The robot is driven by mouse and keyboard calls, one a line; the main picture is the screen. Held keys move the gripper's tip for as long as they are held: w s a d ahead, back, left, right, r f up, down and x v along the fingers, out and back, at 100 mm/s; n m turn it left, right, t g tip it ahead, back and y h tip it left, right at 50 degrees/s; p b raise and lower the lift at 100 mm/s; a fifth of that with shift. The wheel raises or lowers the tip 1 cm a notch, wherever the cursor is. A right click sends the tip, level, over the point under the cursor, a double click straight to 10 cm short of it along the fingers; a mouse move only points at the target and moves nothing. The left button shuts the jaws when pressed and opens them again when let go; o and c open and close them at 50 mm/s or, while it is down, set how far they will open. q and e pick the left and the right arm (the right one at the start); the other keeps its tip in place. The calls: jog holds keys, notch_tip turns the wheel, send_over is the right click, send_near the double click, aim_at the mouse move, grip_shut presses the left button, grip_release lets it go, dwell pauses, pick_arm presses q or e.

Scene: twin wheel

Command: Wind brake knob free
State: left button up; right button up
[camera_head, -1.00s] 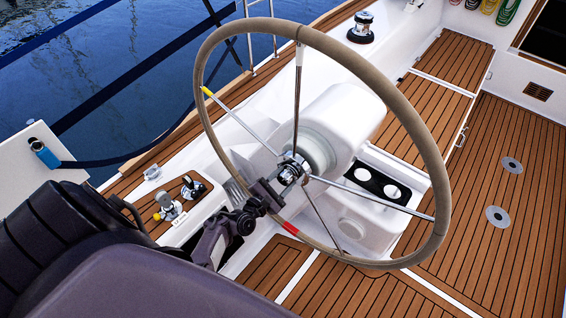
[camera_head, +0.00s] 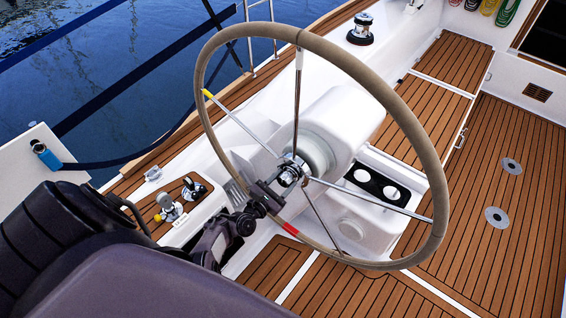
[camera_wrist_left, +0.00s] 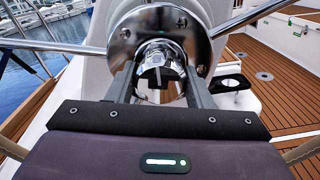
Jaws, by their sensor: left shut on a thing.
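The brake knob (camera_head: 290,174) is a small shiny chrome piece at the centre of the steering wheel hub. In the left wrist view the knob (camera_wrist_left: 160,72) sits between the two grey fingers, in front of a round chrome flange (camera_wrist_left: 160,28). My left gripper (camera_head: 283,180) comes in from the lower left and is shut on the knob; its fingers also show in the left wrist view (camera_wrist_left: 160,82). In the head view the gripper partly hides the knob. My right gripper is in neither view.
The large steering wheel (camera_head: 434,160) rings the hub, its metal spokes close around my gripper. The white pedestal (camera_head: 345,115) stands behind it. Chrome levers (camera_head: 168,207) sit at the left. Teak deck (camera_head: 520,150) lies open at the right.

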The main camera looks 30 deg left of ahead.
pick_arm(q)
jog(key=o, duration=1)
jog(key=s, duration=0.5)
jog(key=s+p, duration=0.1)
jog(key=s, duration=0.1)
jog(key=shift+s+a, duration=0.3)
jog(key=shift+s, duration=0.1)
